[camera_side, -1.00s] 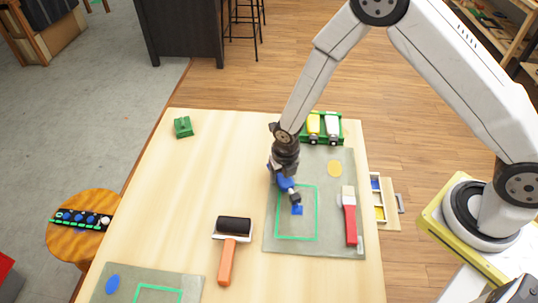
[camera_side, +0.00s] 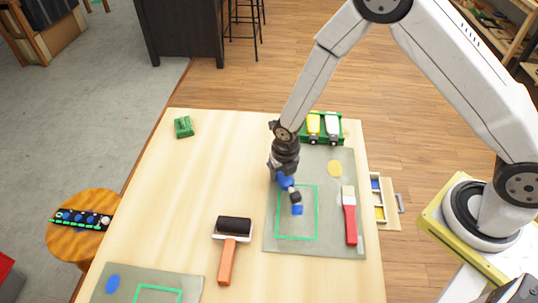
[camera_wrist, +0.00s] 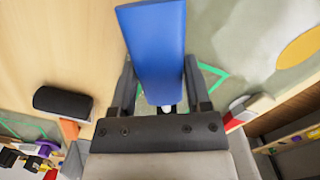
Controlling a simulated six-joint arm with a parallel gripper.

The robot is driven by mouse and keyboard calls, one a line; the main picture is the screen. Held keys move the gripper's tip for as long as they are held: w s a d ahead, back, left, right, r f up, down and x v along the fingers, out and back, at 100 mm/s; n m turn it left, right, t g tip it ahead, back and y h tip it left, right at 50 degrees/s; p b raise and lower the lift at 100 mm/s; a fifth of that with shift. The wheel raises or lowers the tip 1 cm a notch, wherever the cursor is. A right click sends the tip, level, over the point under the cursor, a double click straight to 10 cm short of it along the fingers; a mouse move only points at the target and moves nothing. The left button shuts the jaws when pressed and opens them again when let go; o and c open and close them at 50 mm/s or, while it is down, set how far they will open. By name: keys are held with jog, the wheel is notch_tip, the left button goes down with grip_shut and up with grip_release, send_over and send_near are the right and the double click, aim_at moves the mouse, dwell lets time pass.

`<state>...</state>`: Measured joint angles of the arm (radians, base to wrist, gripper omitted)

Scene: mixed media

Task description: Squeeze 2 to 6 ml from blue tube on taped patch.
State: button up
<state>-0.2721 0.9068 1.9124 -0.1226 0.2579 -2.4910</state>
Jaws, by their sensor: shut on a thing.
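My gripper (camera_side: 293,194) is shut on the blue tube (camera_side: 284,181), over the upper left part of the green taped patch (camera_side: 317,212) on the grey mat (camera_side: 340,246). In the wrist view the tube (camera_wrist: 155,45) lies between both fingers of my gripper (camera_wrist: 159,68), its wide flat end away from the palm. A small white piece (camera_wrist: 167,108) shows at the palm end. A small blue spot (camera_side: 297,210) shows inside the taped outline, just below the gripper; I cannot tell whether it is paint. Part of the tube is hidden by the gripper.
A green rack (camera_side: 341,128) holds a yellow tube (camera_side: 313,123) and a white tube (camera_side: 332,123). A red-handled brush (camera_side: 350,220) lies right of the patch. A roller (camera_side: 228,255) lies to the left. A second mat (camera_side: 190,284) is at the lower left. The table's upper left is mostly clear.

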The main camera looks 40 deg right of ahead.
jog(key=shift+r, duration=2.65)
